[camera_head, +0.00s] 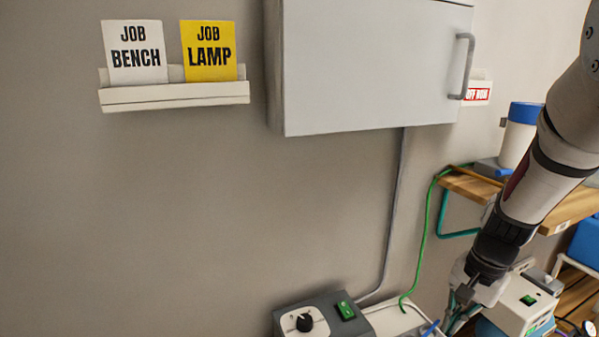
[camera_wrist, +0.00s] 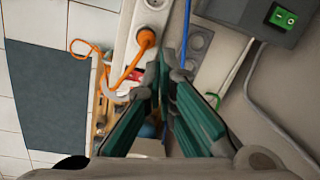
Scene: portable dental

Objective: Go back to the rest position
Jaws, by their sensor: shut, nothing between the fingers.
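My gripper (camera_wrist: 163,78) is shut and empty in the wrist view, its two green fingers meeting at the tips. It hangs above a white power strip (camera_wrist: 151,18) with an orange plug (camera_wrist: 146,37) in it; I cannot tell how far above. In the head view my arm (camera_head: 540,170) comes down from the upper right, and my gripper (camera_head: 460,302) is low at the right, its tips partly cut off by the lower edge.
A grey control box (camera_head: 322,317) with a dial and green switch stands at the bottom, left of my gripper. A wall cabinet (camera_head: 370,65) hangs above. A wooden shelf (camera_head: 472,186) with a blue-lidded container (camera_head: 518,135) is close to my arm. The wall at left is clear below the cards.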

